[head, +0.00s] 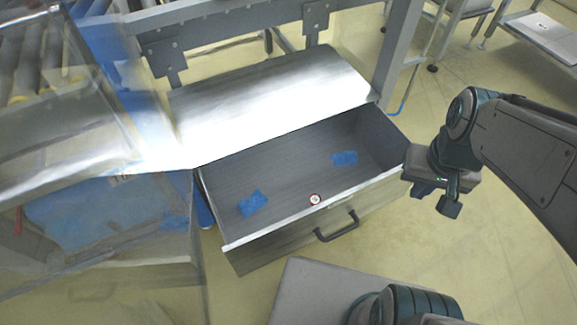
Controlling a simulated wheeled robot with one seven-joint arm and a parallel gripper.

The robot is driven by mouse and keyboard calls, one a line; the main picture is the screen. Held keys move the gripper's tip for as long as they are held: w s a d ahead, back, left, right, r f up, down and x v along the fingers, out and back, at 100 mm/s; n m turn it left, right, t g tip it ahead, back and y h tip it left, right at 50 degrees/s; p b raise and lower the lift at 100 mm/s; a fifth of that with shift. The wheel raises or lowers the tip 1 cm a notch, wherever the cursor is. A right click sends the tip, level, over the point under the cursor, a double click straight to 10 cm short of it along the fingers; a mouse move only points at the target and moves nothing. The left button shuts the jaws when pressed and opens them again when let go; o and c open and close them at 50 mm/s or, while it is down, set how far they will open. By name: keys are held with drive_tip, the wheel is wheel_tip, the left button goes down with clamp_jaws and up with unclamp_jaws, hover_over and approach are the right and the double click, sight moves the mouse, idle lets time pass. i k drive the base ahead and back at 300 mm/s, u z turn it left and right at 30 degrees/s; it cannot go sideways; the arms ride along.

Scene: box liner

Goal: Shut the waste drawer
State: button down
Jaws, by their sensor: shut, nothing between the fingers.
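The waste drawer (285,222) is pulled open below a shiny metal cabinet top. Its front panel faces the lower right and carries a dark bar handle (337,227). Two blue crumpled scraps lie on the drawer floor, one at the left (252,203) and one at the right (344,158). My gripper (434,199) is shut and empty. It is to the right of the drawer's right front corner in the picture, apart from the handle.
A small round red-and-white sticker (315,199) is on the drawer's front rim. A clear panel and box with blue liner (70,215) stand at the left. Metal frame posts (399,45) rise behind. The floor (500,270) at the lower right is clear.

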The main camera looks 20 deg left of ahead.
sight(290, 168)
drive_tip(key=u, duration=1.45)
drive_tip(key=k, duration=0.8)
drive_tip(key=z, duration=1.1)
